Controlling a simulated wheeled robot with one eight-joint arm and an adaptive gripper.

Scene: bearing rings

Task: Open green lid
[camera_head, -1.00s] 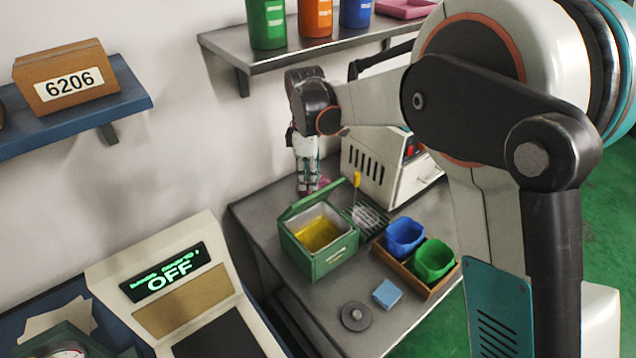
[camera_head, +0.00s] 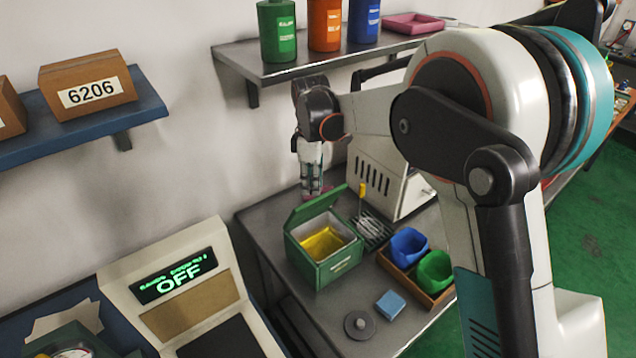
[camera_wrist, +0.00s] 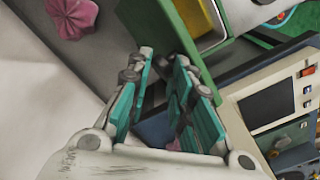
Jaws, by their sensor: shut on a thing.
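The green box (camera_head: 318,268) stands on the grey metal table, with yellow content (camera_head: 322,243) inside its pale inner walls. Its green lid (camera_head: 316,206) is raised and tilted up at the back left side, so the box is open. My gripper (camera_head: 312,190) points down just behind the lid.
A wooden tray (camera_head: 410,283) holds blue and green bins to the right. A blue block (camera_head: 391,304) and a grey disc (camera_head: 359,325) lie in front. A whitish machine (camera_head: 385,190) stands behind. A pink crumpled thing (camera_wrist: 72,16) lies near my gripper.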

